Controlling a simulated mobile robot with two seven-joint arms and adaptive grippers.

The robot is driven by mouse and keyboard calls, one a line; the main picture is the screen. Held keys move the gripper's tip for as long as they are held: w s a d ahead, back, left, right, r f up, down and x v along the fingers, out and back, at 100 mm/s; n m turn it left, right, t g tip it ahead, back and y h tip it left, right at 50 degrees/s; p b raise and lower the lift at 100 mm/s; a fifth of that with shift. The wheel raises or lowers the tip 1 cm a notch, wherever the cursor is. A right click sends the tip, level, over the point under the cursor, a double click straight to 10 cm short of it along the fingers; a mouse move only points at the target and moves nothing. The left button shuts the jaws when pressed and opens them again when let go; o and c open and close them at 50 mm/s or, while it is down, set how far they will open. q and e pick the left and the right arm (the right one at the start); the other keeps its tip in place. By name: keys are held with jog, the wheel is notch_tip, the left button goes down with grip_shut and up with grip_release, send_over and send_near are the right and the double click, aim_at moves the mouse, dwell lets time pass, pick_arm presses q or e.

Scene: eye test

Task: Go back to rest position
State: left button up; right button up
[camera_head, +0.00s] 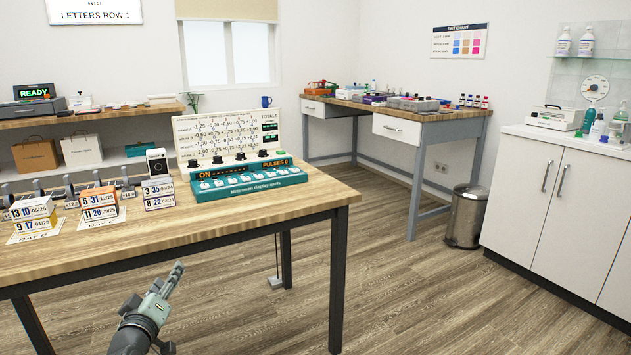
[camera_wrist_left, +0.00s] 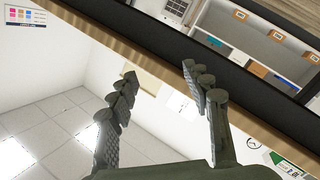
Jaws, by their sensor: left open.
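My left gripper (camera_head: 172,280) shows low in the head view, grey-green, in front of the near edge of the wooden table (camera_head: 262,201) and apart from the things on it. In the left wrist view its two ridged fingers (camera_wrist_left: 158,76) stand apart with nothing between them. It is open and empty. My right gripper shows in neither view.
On the table stand a teal control box (camera_head: 250,180) and number blocks on cards, including one orange-topped block (camera_head: 100,205). A far workbench (camera_head: 405,111), a metal bin (camera_head: 466,216) and white cabinets (camera_head: 545,200) stand beyond. The floor (camera_head: 400,290) between is open.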

pick_arm(q)
jog(key=s+d+f+m+g+h, duration=0.1)
jog(key=s+d+f+m+g, duration=0.25)
jog(key=s+f, duration=0.55)
jog(key=s+d+f+m+g+h, duration=0.1)
jog(key=s+d+f+m+g, duration=0.25)
jog(key=s+f, duration=0.6)
jog(key=s+d+f+m+g, duration=0.1)
jog(key=s+f+m+g, duration=0.1)
jog(key=s+f, duration=0.4)
jog(key=s+d+f+m+g+y, duration=0.1)
jog(key=s+f+g, duration=0.4)
jog(key=s, duration=0.7)
jog(key=shift+s+f+m, duration=0.25)
jog(key=shift+f+m, duration=0.1)
jog(key=shift+m, duration=0.05)
